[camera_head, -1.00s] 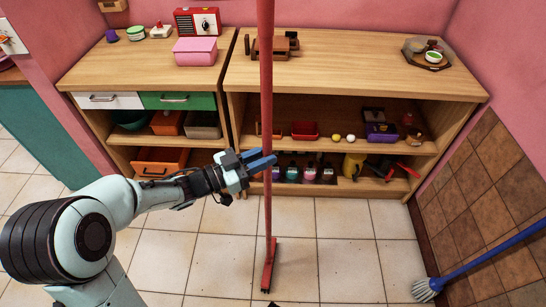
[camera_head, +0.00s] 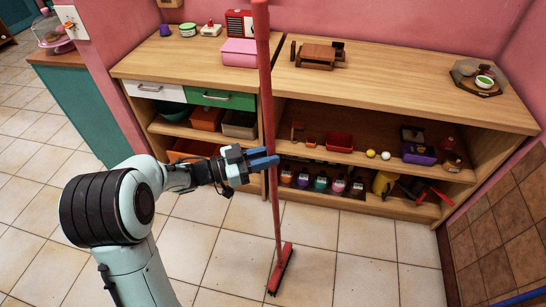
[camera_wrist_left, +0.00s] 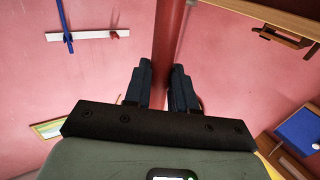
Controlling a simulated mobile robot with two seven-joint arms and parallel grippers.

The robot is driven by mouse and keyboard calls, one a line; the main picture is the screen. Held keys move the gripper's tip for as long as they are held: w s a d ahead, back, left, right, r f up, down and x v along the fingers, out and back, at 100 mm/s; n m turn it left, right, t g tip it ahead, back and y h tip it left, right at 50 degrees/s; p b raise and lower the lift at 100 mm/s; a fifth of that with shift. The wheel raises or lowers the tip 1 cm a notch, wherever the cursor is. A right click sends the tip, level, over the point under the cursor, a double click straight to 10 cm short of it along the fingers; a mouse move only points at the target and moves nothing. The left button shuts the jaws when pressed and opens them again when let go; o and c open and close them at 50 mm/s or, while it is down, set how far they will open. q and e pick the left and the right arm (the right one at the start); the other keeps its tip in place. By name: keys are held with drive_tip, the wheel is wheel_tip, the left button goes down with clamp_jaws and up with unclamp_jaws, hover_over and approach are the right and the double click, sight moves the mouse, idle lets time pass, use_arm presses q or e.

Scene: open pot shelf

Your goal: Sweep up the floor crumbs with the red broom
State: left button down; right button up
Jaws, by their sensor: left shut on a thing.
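The red broom (camera_head: 268,110) stands nearly upright, leaning slightly, its long handle running from the top edge of the head view down to the floor. Its red head (camera_head: 281,270) is at the tiled floor. My left gripper (camera_head: 262,163) is shut on the handle about mid-height. In the left wrist view the red handle (camera_wrist_left: 170,40) runs between the two dark fingers (camera_wrist_left: 160,85). No crumbs can be made out on the visible floor. My right gripper is not in view.
Wooden shelf units (camera_head: 400,88) with open compartments stand behind the broom, holding bottles, boxes and a red tray (camera_head: 339,142). A brown tiled wall (camera_head: 500,235) closes the right side. Bare floor (camera_head: 350,275) lies in front and at left.

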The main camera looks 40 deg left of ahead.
use_arm(q)
drive_tip(key=s+a, duration=0.3)
drive_tip(key=a, duration=0.3)
drive_tip(key=shift+a+r, duration=0.25)
drive_tip(key=shift+a, duration=0.1)
